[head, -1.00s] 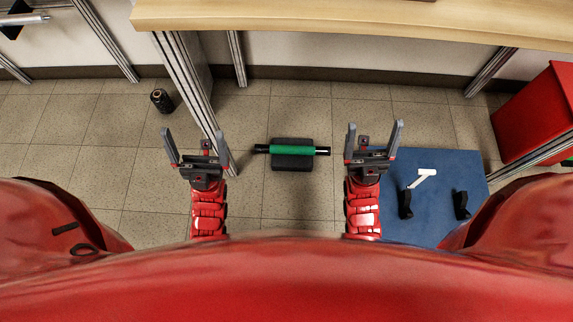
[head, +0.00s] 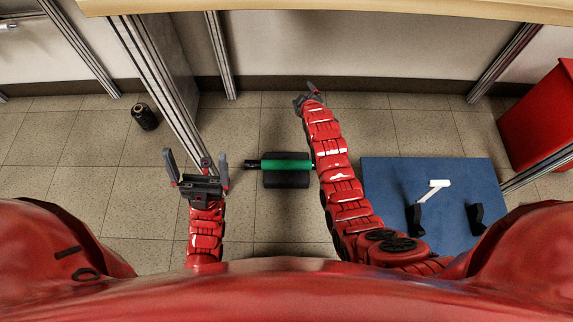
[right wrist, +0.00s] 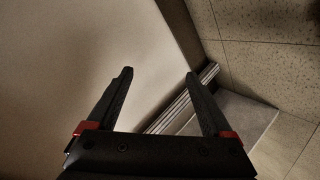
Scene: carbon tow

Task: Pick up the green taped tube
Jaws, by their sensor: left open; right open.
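The green taped tube (head: 285,165) has black ends and lies crosswise on a dark block (head: 286,181) on the floor. Its right end is hidden behind my right arm. My left gripper (head: 196,167) is open and empty, to the left of the tube and apart from it. My right gripper (head: 313,90) is beyond the tube, near the back wall, seen small at the end of the extended arm. In the right wrist view my right gripper (right wrist: 158,78) is open with nothing between its fingers, facing the wall and a metal post.
A blue mat (head: 384,188) with a white-headed tool (head: 438,184) and black brackets lies at right. A black spool (head: 145,117) stands at left by a metal post (head: 160,85). A wooden tabletop (head: 330,8) overhangs the back. A red cabinet (head: 540,118) is at far right.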

